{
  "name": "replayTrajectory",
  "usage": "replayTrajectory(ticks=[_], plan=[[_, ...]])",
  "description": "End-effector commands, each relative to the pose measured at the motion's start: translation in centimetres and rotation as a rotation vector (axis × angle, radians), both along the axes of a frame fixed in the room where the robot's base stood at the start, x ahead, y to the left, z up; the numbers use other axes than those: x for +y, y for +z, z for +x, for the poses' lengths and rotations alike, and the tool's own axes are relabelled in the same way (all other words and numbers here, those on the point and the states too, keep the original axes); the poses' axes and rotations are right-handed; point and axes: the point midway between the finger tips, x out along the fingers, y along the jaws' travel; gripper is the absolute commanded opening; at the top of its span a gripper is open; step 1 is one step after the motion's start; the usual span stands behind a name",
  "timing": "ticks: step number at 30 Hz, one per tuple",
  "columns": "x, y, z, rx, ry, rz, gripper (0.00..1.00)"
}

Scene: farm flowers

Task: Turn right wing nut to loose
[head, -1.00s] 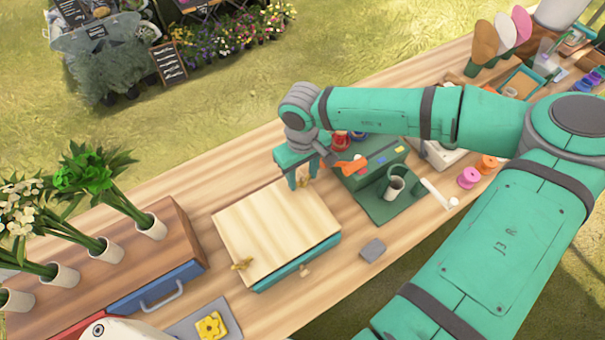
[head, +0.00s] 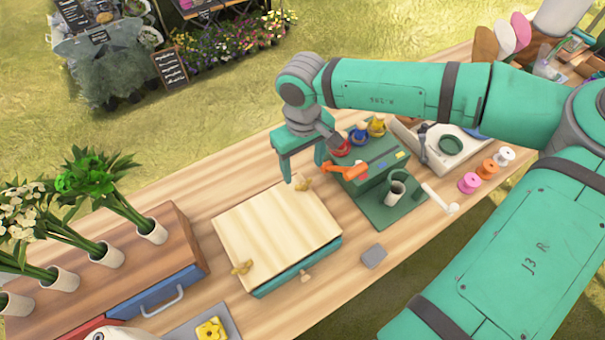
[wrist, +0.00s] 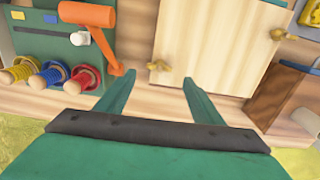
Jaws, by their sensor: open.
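The wooden press (head: 275,233) has a pale wooden top over a teal base. The right wing nut (head: 303,184) is small and brass-coloured, at the top's far right corner. It also shows in the wrist view (wrist: 159,66), just beyond the gap between my fingertips. The left wing nut (head: 242,267) is at the near left corner. My gripper (head: 304,173) is open and empty, its two teal fingers pointing down on either side of the right wing nut, apparently not touching it; in the wrist view (wrist: 158,76) the fingers are well apart.
A green stand with an orange-handled crank (head: 345,170) and several coloured spools stands close right of my gripper. A wooden drawer box (head: 180,250) with flower-filled cups is at the left. A grey block (head: 373,256) lies in front.

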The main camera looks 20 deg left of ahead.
Motion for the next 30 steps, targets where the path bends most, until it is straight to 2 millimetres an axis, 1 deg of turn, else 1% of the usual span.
replayTrajectory(ticks=[1, 3, 6, 9, 23, 30], plan=[[-0.1, 0.8, 0.1, -0.002, -0.001, 0.0, 0.61], [-0.1, 1.8, 0.1, -0.002, -0.002, 0.0, 0.61], [-0.1, 2.7, 0.1, -0.001, -0.002, 0.0, 0.61], [-0.1, 3.2, 0.0, 0.0, -0.001, 0.0, 0.61], [-0.1, 3.3, 0.0, 0.0, -0.002, 0.0, 0.61], [0.6, 3.3, -0.2, 0.0, 0.012, 0.0, 0.61]])
